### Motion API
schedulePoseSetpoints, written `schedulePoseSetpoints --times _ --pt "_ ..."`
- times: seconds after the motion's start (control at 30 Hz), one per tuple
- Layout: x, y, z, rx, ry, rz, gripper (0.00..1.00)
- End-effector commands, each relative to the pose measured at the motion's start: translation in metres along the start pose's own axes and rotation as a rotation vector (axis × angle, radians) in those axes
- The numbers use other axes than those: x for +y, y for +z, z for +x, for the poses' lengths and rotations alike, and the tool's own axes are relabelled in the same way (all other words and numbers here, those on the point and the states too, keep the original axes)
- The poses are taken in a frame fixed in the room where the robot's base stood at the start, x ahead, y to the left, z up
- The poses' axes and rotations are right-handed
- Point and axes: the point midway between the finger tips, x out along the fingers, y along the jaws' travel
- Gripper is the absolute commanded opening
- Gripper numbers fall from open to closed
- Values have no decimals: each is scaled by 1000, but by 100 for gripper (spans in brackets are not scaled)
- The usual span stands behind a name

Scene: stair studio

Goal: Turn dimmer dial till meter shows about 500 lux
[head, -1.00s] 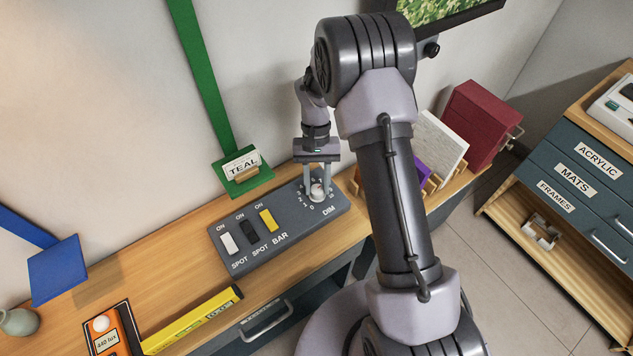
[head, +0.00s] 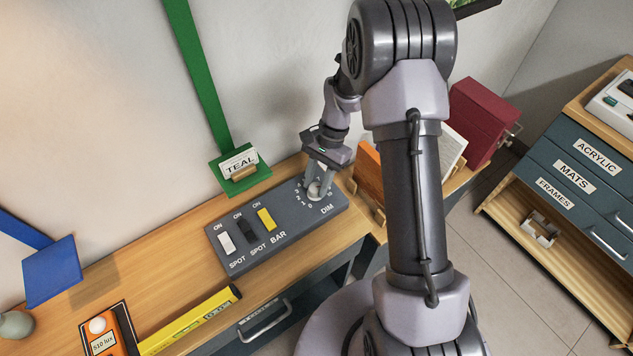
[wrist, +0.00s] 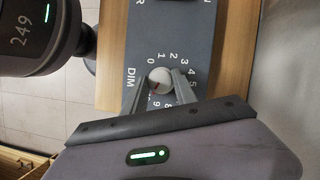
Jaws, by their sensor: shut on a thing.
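The dimmer dial (head: 314,191) is a small pale round knob above the DIM label on the dark grey switch panel (head: 232,262). My gripper (head: 316,186) is shut on the dial, one finger on each side, and is tilted. In the wrist view my gripper (wrist: 160,88) hides part of the number ring. The orange meter (head: 104,342) lies at the lower left, and its display appears to read 510 lux.
White (head: 227,243), black (head: 246,230) and yellow (head: 266,219) switches stand on the panel left of the dial. A yellow level-like bar (head: 190,320) lies near the table's front edge. A green TEAL holder (head: 240,172) is behind the panel. An orange board (head: 368,174) stands right.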

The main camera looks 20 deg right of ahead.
Motion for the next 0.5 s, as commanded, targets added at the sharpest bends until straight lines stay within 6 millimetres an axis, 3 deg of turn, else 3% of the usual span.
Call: schedulePoseSetpoints --times 0.5 --pt "0 0 0 0 -12 29 0"
